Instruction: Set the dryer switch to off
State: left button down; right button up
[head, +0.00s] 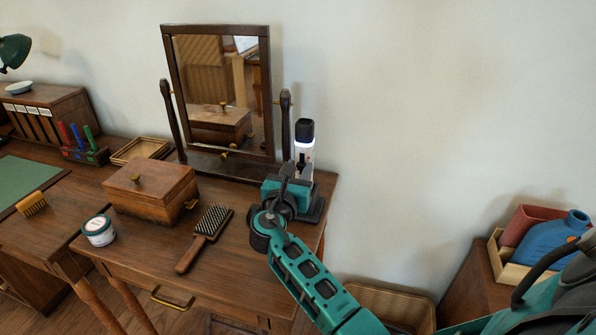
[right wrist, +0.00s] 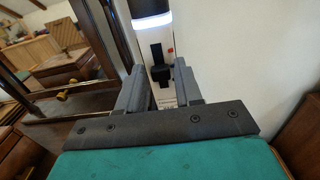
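The dryer (head: 304,148) is an upright white device with a black top and a glowing white ring, at the right end of the dressing table. It also shows in the right wrist view (right wrist: 150,8). My left gripper is not in view.
A framed mirror (head: 222,95) stands just left of the dryer. A wooden box (head: 152,190), a hairbrush (head: 205,236) and a lidded jar (head: 99,231) lie on the table (head: 140,262). The wall is close behind. A blue jug (head: 545,242) sits in a crate at right.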

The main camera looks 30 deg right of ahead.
grip_shut()
dwell(0.3)
notch_tip(320, 180, down, 2)
jog(key=shift+f+b, duration=0.25)
jog(key=shift+b, duration=0.2)
jog(key=shift+o, duration=1.5)
grip_release()
